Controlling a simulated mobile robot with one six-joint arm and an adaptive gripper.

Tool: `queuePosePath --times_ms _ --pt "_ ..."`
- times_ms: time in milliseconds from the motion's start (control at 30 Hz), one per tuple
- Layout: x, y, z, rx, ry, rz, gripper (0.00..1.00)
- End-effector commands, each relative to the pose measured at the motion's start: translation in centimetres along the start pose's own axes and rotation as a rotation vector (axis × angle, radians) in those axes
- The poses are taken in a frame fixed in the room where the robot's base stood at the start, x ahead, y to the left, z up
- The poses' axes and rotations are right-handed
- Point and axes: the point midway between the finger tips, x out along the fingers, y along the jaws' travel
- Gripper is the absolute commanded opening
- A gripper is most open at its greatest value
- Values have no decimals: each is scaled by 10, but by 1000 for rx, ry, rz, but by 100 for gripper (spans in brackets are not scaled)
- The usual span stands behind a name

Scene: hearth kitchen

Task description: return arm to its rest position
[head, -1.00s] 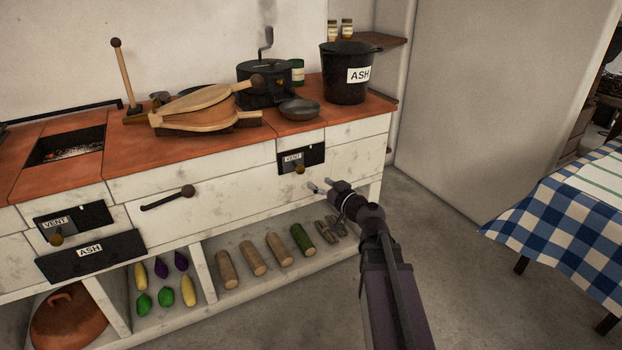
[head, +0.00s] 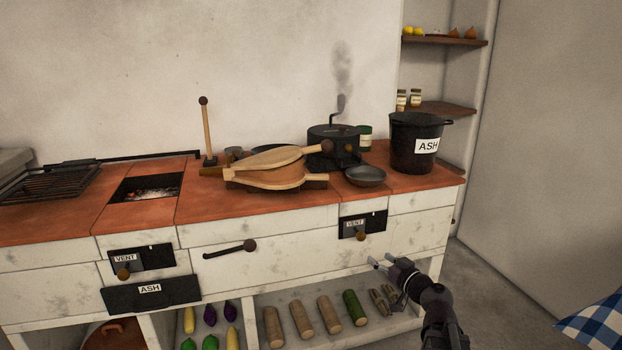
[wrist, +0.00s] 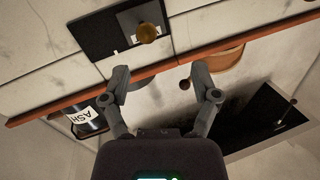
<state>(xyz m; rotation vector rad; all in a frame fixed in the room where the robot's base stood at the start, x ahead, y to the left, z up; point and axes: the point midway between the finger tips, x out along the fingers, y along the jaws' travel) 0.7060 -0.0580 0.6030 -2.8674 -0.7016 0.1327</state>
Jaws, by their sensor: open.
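My gripper (head: 381,264) is in front of the white stove counter, low and right of centre in the head view, just below the right vent plate (head: 362,224) with its brass knob. Its two fingers are apart and nothing is between them. In the wrist view the open gripper (wrist: 158,82) shows both fingers from behind, with the vent knob (wrist: 147,33) beyond them. My forearm runs down to the bottom edge of the head view.
The counter top (head: 260,204) carries bellows (head: 275,172), a smoking black pot (head: 333,150), a small dark bowl (head: 365,176) and an ash bucket (head: 415,150). Logs (head: 328,315) lie on the shelf below. A checked cloth (head: 597,325) is at lower right; floor between is clear.

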Motion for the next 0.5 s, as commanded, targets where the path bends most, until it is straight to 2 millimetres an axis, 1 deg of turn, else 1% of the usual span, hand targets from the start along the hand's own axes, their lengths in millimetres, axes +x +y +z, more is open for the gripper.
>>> queuePosePath --times_ms 133,267,400,500 --pt "5 -24 8 17 -102 -58 78" --pt "7 -49 24 44 -240 -110 78" --pt "4 -74 45 79 -421 -145 78" --pt "-3 -88 60 104 -556 -146 78"
